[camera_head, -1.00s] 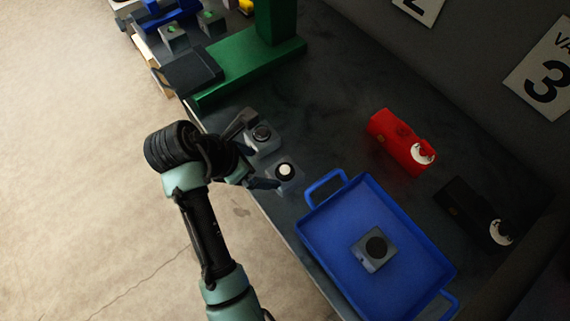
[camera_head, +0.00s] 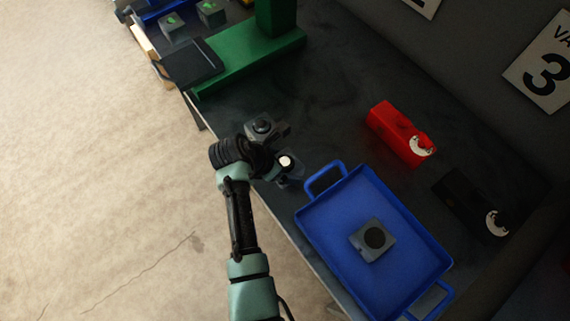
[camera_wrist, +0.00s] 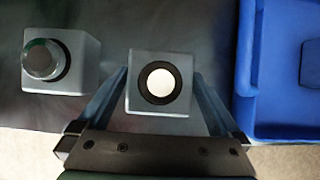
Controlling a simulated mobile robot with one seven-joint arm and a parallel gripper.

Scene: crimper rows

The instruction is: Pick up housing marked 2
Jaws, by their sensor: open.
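A grey square housing with a white round top (camera_wrist: 160,110) lies between the two fingers of my open gripper (camera_wrist: 164,92), with a little gap visible on either side. The same housing shows in the head view (camera_head: 293,172), partly covered by my gripper (camera_head: 285,152). A second grey housing with a dark-ringed, glassy round top (camera_wrist: 82,78) stands to its left in the wrist view, outside the fingers; it is also in the head view (camera_head: 254,128). A third grey housing with a black round top (camera_head: 366,247) sits in the blue tray. No number is readable on any housing.
The blue tray (camera_head: 322,246) lies close to the right of the white-topped housing. A red box (camera_head: 396,135) and a black box (camera_head: 466,205) stand behind it. A green press-like stand (camera_head: 250,52) is at the back left. Dark table between is clear.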

